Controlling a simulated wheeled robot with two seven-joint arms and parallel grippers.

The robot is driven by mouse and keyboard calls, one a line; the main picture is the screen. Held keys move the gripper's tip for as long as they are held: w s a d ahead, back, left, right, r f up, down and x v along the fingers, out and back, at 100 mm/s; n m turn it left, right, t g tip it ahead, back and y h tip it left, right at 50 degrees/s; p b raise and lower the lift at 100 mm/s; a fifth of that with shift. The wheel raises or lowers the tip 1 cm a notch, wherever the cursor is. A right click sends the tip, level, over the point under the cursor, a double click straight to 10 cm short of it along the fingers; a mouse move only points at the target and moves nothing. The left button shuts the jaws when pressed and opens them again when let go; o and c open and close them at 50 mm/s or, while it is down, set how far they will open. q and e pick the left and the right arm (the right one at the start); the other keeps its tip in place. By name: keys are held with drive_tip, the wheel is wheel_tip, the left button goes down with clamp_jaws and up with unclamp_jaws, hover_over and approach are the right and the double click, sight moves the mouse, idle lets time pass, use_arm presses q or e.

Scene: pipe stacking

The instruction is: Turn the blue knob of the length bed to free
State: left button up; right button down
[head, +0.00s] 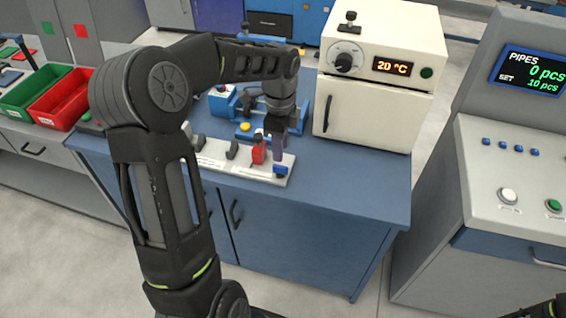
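The length bed (214,163) is a long white strip along the front of the blue bench top. It carries dark supports and a red block (259,151). The blue knob (281,170) sits at its right end, small and partly hard to make out. My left gripper (277,148) points down just above and behind the knob, beside the red block. Its fingers are small and dark, so I cannot tell their opening or whether they touch the knob. At the bottom right corner only a dark piece of my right arm shows; its fingertips cannot be made out.
A white oven (375,110) reading 20 °C stands just right of the gripper. A blue device with a yellow button (246,127) is behind the bed. Green and red bins (62,98) are at the left. A console (490,170) showing 0 pcs stands at the right.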

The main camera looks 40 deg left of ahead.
sight(280, 166)
use_arm(q)
wheel_tip(280, 166, down, 7)
drive_tip(key=shift+s+f+p, duration=0.1)
drive_tip(key=shift+f+p, duration=0.05)
drive_tip(key=shift+p, duration=0.3)
clamp_jaws()
idle(0.5)
